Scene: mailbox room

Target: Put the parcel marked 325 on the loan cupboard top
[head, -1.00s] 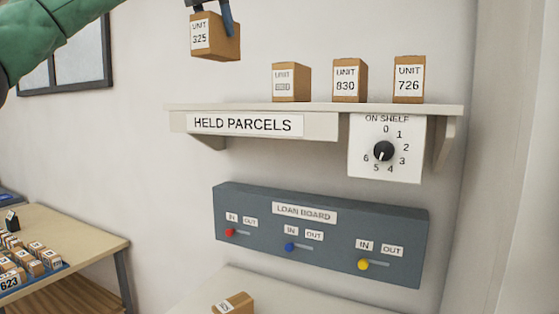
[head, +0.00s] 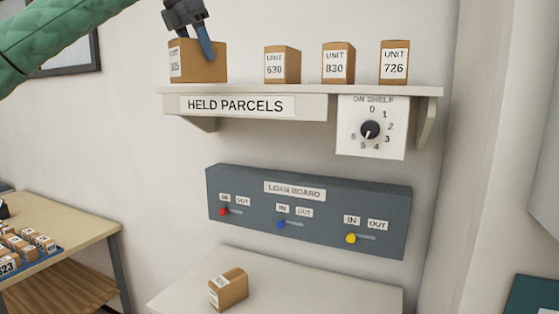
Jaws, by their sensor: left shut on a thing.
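The parcel marked 325 (head: 205,64) is a brown box with a white label on its left face. It is at the left end of the held parcels shelf (head: 300,90), at about the shelf's height; I cannot tell whether it touches the shelf. My left gripper (head: 203,45) is shut on it from above. A pale top (head: 330,285) below the loan board (head: 310,210) looks like the loan cupboard top. One small brown parcel (head: 229,289) with an unreadable label sits on its left part. My right gripper is out of view.
Parcels 630 (head: 282,65), 830 (head: 338,63) and 726 (head: 394,62) stand on the shelf. A dial (head: 370,130) hangs below it. A table (head: 75,232) with several small parcels is at left. The cupboard top's right part is clear.

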